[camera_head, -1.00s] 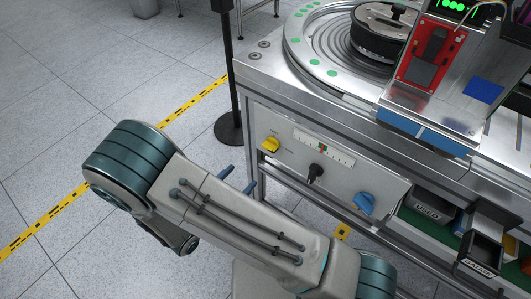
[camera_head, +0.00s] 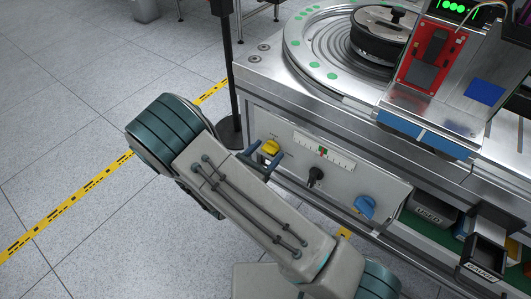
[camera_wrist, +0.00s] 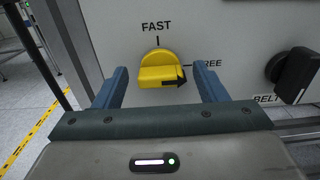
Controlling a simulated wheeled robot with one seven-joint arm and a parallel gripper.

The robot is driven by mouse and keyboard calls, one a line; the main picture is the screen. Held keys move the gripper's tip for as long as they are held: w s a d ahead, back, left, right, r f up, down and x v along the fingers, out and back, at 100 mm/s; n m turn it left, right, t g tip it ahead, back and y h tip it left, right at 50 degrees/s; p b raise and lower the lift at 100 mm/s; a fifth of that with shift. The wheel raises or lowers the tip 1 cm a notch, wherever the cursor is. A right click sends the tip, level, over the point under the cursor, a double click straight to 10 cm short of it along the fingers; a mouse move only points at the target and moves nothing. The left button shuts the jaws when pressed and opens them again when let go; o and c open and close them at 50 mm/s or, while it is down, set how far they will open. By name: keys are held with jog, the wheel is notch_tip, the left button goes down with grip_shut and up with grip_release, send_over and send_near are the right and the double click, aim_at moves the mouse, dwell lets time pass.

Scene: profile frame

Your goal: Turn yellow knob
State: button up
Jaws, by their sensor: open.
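The yellow knob (camera_head: 270,148) is on the left of the front panel of the steel workbench. In the wrist view the yellow knob (camera_wrist: 160,70) sits below the label FAST, and a black arrow on it points right, toward a partly hidden label ending in REE. My gripper (camera_wrist: 164,75) is open, with one blue finger to the left of the knob and one to the right, both apart from it in the picture. In the head view my gripper (camera_head: 262,160) is at the knob, and its fingers partly cover the knob's lower part.
A black knob (camera_head: 315,175) and a blue knob (camera_head: 365,205) are farther right on the same panel. A dark post (camera_head: 228,75) stands left of the bench. Open bins (camera_head: 432,212) sit under the bench at right. The floor at left is clear.

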jog(key=shift+c, duration=0.3)
jog(key=c, duration=0.9)
jog(key=shift+r+n+p, duration=0.1)
jog(key=shift+n+p, duration=0.3)
jog(key=shift+p, duration=0.05)
jog(key=n+p, duration=0.2)
jog(key=shift+n+p, duration=0.3)
jog(key=shift+n, duration=0.1)
jog(key=n+p, duration=0.3)
jog(key=n, duration=0.2)
jog(key=shift+a+p, duration=0.15)
jog(key=shift+p, duration=0.15)
jog(key=n+p, duration=0.2)
jog(key=n, duration=0.3)
jog(key=shift+w, duration=0.1)
jog(key=shift+f+n+p, duration=0.2)
jog(key=shift+n+p, duration=0.2)
jog(key=shift+n, duration=0.7)
jog(key=shift+f+n+p, duration=0.15)
jog(key=shift+n+p, duration=0.2)
jog(key=shift+n, duration=0.75)
